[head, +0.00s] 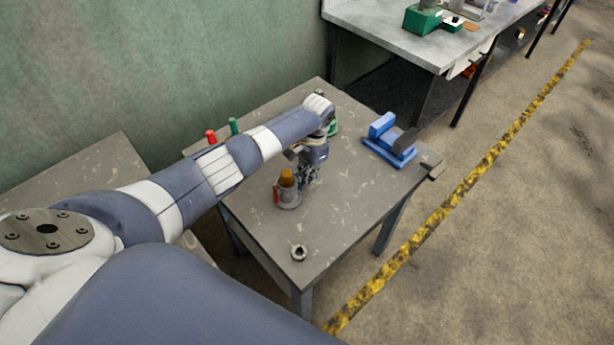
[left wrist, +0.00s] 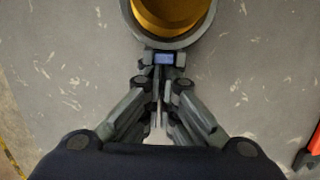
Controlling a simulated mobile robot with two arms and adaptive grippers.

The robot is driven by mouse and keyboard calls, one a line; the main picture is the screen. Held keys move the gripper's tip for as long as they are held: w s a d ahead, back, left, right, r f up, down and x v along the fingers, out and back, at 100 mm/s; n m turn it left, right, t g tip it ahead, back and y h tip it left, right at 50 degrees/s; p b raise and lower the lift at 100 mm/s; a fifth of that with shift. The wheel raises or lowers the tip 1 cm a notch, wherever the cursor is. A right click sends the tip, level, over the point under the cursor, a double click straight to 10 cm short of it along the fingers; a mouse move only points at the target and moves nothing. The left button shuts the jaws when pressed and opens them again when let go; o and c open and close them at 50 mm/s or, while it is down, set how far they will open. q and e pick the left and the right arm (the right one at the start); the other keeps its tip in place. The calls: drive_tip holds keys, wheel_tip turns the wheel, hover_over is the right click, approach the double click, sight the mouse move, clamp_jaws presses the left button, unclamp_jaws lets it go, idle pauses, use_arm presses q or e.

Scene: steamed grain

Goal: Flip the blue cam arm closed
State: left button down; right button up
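A grey round holder (head: 289,199) with an orange-brown cylinder (head: 287,177) in it stands on the near table. In the left wrist view the holder's rim (left wrist: 134,35) and the cylinder (left wrist: 172,12) show at the top. A small blue piece (left wrist: 164,58), perhaps the cam arm, shows just below the rim. My left gripper (left wrist: 160,84) points at this piece with its fingers drawn together; I cannot tell whether they touch it. In the head view my left gripper (head: 307,178) is beside the holder, partly hidden by its own wrist. My right gripper is out of view.
A blue clamp-like device (head: 390,142) with a dark bar stands at the table's right side. A small metal ring (head: 299,253) lies near the front. A red handle (head: 210,136) and a green handle (head: 233,126) stand at the back left. The middle right of the table is clear.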

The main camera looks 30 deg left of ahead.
use_arm(q)
drive_tip(key=shift+a+r+p, duration=0.1)
drive_tip(key=shift+r+p, duration=0.65)
drive_tip(key=shift+p, duration=0.05)
drive_tip(key=shift+r, duration=0.15)
wheel_tip(320, 180, up, 12)
drive_tip(key=w, duration=0.1)
drive_tip(key=shift+w+d+f, duration=0.2)
drive_tip(key=shift+w+d, duration=0.1)
drive_tip(key=shift+d, duration=0.1)
drive_tip(key=shift+f, duration=0.1)
